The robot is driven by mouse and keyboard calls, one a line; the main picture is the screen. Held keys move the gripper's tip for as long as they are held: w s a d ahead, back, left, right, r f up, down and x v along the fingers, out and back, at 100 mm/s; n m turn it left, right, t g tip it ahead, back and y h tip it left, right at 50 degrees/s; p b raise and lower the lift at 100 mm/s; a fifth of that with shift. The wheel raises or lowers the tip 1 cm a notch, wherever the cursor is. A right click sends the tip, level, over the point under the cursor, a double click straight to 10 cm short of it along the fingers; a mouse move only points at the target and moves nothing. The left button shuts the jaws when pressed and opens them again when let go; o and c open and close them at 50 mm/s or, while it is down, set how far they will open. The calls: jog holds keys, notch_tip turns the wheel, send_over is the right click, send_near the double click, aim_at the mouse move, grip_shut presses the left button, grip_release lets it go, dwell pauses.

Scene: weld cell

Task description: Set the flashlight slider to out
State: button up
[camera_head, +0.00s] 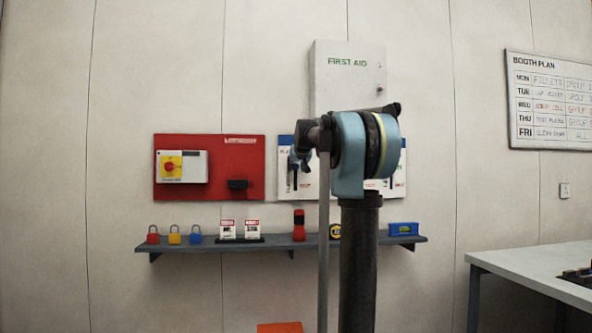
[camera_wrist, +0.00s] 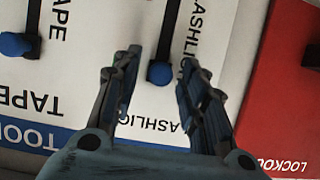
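The flashlight slider's blue knob (camera_wrist: 160,73) sits at the lower visible end of its dark slot (camera_wrist: 170,30) in the wrist view, which shows the board turned over. A partly hidden flashlight label runs beside the slot. My gripper (camera_wrist: 157,68) is open, with one fingertip on each side of the knob; I cannot tell whether either touches it. In the head view my gripper (camera_head: 299,157) is in front of the white tool board (camera_head: 400,178), and my arm hides much of that board.
The tape slider's blue knob (camera_wrist: 14,45) is at the left in the wrist view. The red lockout board (camera_head: 208,193) is beside the tool board. A shelf (camera_head: 270,243) below holds padlocks, tags and tools. A first aid cabinet (camera_head: 347,80) hangs above.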

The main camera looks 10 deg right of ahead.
jog(key=shift+a, duration=0.1)
grip_shut()
notch_tip(320, 180, down, 9)
jog(key=shift+f, duration=0.2)
dwell(0.3)
grip_release()
jog(key=shift+f, duration=0.1)
jog(key=v, duration=1.2)
